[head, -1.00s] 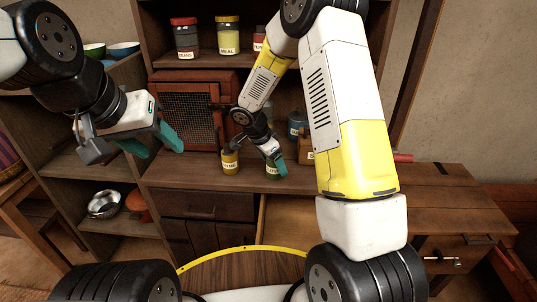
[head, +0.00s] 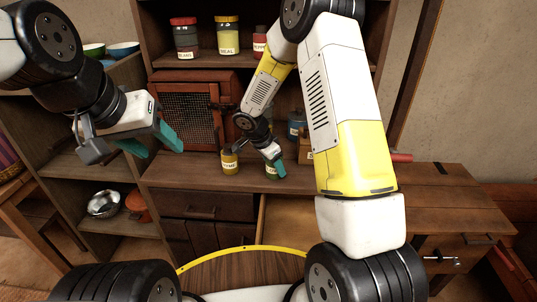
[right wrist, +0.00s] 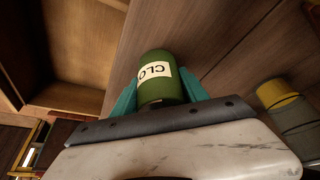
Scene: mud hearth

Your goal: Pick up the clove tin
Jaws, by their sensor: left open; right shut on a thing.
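The clove tin (right wrist: 157,85) is a green cylinder with a white label reading "CLO" in the right wrist view. My right gripper (right wrist: 160,98) is shut on it, with a teal finger on each side. In the head view the tin (head: 271,172) shows small and partly covered by my right gripper (head: 275,160), at the counter. I cannot tell whether it touches the counter. My left gripper (head: 150,145) is open and empty, in the air at the left.
A yellow labelled tin (head: 230,162) stands just left of the clove tin. A blue container (head: 297,124) stands behind to the right. A mesh-front cabinet (head: 189,115) is behind. An open drawer (head: 290,220) lies below the counter. The counter's right side (head: 440,190) is clear.

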